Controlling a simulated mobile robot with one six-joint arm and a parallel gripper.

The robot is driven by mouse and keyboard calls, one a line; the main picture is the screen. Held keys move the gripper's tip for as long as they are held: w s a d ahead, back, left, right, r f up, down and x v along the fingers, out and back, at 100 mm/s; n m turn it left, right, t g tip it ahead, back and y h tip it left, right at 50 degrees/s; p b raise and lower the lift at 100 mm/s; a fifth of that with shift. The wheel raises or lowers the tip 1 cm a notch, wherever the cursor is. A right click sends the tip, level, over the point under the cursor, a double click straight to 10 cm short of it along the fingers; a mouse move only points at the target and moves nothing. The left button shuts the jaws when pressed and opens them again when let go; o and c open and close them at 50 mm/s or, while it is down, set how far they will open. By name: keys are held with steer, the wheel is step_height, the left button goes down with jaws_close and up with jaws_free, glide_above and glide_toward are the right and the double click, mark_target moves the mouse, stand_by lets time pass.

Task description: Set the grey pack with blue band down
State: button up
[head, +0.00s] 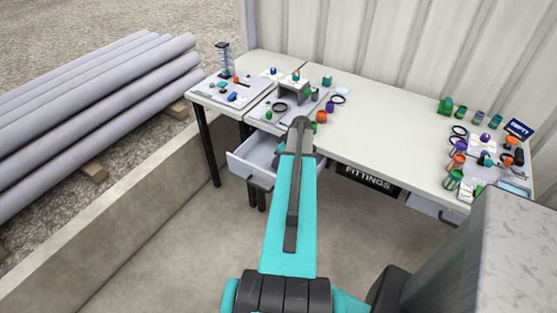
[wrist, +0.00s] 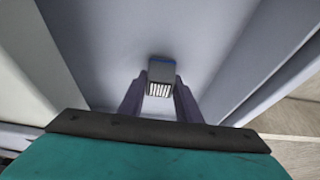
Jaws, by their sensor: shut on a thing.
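The grey pack with blue band (wrist: 161,73) is at the middle of the wrist view, with its blue edge at the top and a striped light face toward the camera. My gripper (wrist: 159,90) is shut on it, one dark finger on each side. Behind the pack is the pale grey floor of an open drawer (wrist: 100,35), with walls to the left and right. I cannot tell whether the pack touches that floor. In the head view the open drawer (head: 240,167) shows under the table, and my arm hides the gripper and the pack.
The table (head: 385,125) has a clear middle. Its left end holds a grey board (head: 247,90) with several small fittings. Its right end holds several coloured fittings and rings. A FITTINGS sign (head: 368,179) hangs on the front edge. Grey pipes (head: 100,95) lie at the left beyond a low wall.

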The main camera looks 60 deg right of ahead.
steer(key=shift+f, duration=0.2)
steer(key=o, duration=1.2)
steer(key=shift+r, duration=0.15)
steer(key=shift+r, duration=0.1)
steer(key=b+v, duration=0.3)
steer(key=v, duration=0.9)
